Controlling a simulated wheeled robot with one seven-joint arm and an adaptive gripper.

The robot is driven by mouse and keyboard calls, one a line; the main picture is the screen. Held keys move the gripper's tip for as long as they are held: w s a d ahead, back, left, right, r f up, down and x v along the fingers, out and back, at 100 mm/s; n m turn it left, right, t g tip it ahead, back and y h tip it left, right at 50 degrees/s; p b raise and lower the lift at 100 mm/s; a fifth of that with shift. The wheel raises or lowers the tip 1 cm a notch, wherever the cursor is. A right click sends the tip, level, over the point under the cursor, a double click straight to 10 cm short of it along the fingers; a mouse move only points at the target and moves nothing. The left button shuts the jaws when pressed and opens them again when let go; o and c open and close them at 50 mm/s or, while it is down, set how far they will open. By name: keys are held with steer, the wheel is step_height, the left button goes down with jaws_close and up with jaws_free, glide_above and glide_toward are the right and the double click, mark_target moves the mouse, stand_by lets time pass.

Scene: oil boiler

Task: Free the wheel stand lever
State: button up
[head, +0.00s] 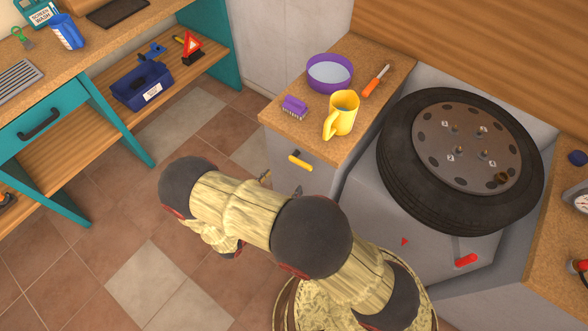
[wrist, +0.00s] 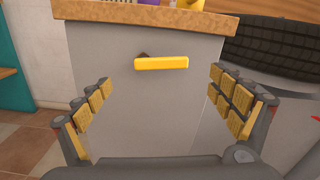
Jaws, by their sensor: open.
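The wheel stand (head: 420,215) is a grey block bearing a large tyre (head: 400,175) that lies flat, its studded hub facing up. A red lever (head: 466,260) sits on the stand's front, with a small red triangle mark (head: 404,241) to its left. A yellow handle (head: 300,161) is on the grey cabinet front left of the stand. It also shows in the wrist view (wrist: 161,63), lying horizontal. My gripper (wrist: 165,100) is open and empty, facing the cabinet front, with the handle between and beyond its fingers. The head view mostly hides my gripper behind my arm.
The cabinet top (head: 300,125) holds a purple bowl (head: 330,88), a yellow mug (head: 341,115), a purple brush (head: 294,106) and an orange screwdriver (head: 376,80). A teal workbench (head: 50,120) stands left. Tiled floor (head: 110,230) between is clear.

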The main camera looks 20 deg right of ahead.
mark_target(299, 164)
steer(key=b+x, duration=0.2)
steer(key=x, duration=0.5)
steer(key=shift+w+d, duration=0.1)
steer(key=shift+d, duration=0.15)
steer(key=c, duration=0.3)
steer(key=c, duration=1.4)
